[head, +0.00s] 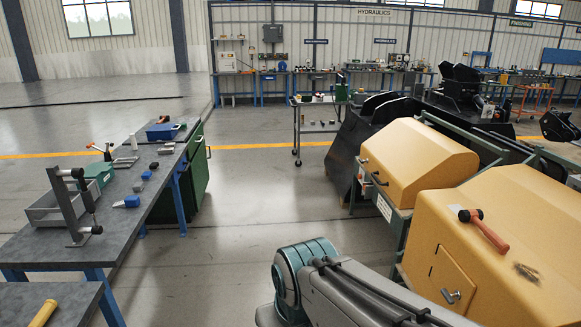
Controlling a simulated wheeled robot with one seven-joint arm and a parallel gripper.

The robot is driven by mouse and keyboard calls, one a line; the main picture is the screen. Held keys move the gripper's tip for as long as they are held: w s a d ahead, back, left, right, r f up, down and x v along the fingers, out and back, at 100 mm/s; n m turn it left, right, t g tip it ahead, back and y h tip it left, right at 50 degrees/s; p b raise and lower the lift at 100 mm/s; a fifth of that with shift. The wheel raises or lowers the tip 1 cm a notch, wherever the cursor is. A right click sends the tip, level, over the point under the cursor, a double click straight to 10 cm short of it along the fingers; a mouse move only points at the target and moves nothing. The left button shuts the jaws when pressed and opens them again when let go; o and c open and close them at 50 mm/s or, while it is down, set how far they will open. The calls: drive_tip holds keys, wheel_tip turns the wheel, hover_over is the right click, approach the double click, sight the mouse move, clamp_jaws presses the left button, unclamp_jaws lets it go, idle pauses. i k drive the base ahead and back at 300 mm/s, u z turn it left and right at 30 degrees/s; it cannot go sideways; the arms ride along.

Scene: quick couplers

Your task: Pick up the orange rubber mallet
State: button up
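The orange rubber mallet (490,237) lies on top of the near large yellow machine cover (520,220) at the right of the head view. Its dark head points to the upper left and its orange handle runs down to the right. Nothing covers it. My gripper is not in the head view; only links of my arm show at the bottom middle, left of and apart from the mallet.
A small brownish object (527,273) lies on the same cover, right of and below the mallet. A second yellow cover (417,160) stands behind. A dark workbench (75,262) with tools, a bin and a press is at left. The grey floor (235,215) between is clear.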

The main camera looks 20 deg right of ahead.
sight(474, 215)
drive_tip(key=z, duration=0.5)
drive_tip(key=i, duration=1.35)
drive_tip(key=z, duration=1.75)
drive_tip(key=i, duration=0.9)
drive_tip(key=z, duration=0.7)
